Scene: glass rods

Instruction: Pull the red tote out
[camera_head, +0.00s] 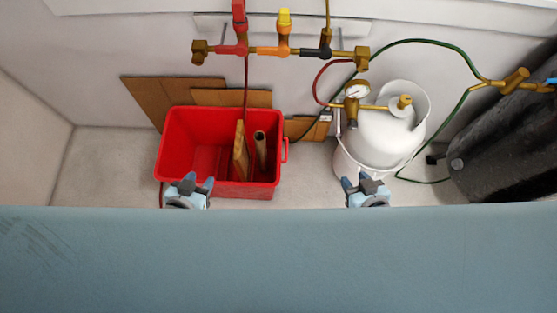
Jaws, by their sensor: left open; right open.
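The red tote (197,161) stands upright on the floor near the back wall, left of the middle. Two brown rods or boards (241,158) lean inside it, and a handle shows on its right side. My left gripper (190,181) is open at the tote's front left, overlapping its front wall in the picture. I cannot tell whether it touches the tote. My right gripper (362,183) is open and empty, right of the tote and in front of the white gas tank. The blue-grey surface in front hides what lies below both grippers.
A white gas tank (379,140) with a gauge stands right of the tote. A dark cylinder (500,150) is at the far right. Hoses hang from a brass manifold (272,51) on the wall. Brown boards (146,96) lean behind the tote. A blue-grey surface (280,260) spans the front.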

